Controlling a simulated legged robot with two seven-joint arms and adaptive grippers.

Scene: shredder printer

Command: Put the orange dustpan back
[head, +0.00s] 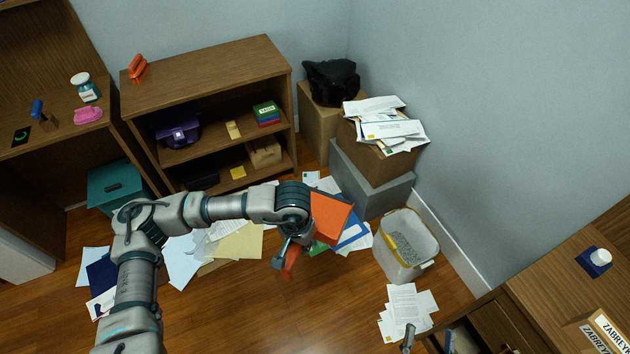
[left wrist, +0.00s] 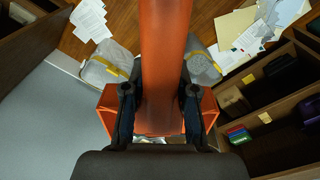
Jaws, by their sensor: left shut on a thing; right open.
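The orange dustpan (head: 330,218) is in the air in the middle of the head view, above the paper-strewn floor. My left gripper (head: 292,254) is shut on it. In the left wrist view, the dustpan's long handle (left wrist: 165,50) runs between the two fingers of my left gripper (left wrist: 160,100), and its wider pan shows on both sides behind them. My right gripper (head: 408,338) shows only as a small grey tip at the bottom edge of the head view, apart from everything; it is open.
A white bin (head: 405,262) with grey shreds stands right of the dustpan. Boxes (head: 368,190) stand in the corner, topped with papers. A low bookcase (head: 205,72) carries a small orange object (head: 138,68). Papers (head: 240,242) cover the floor; a desk (head: 560,270) is at right.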

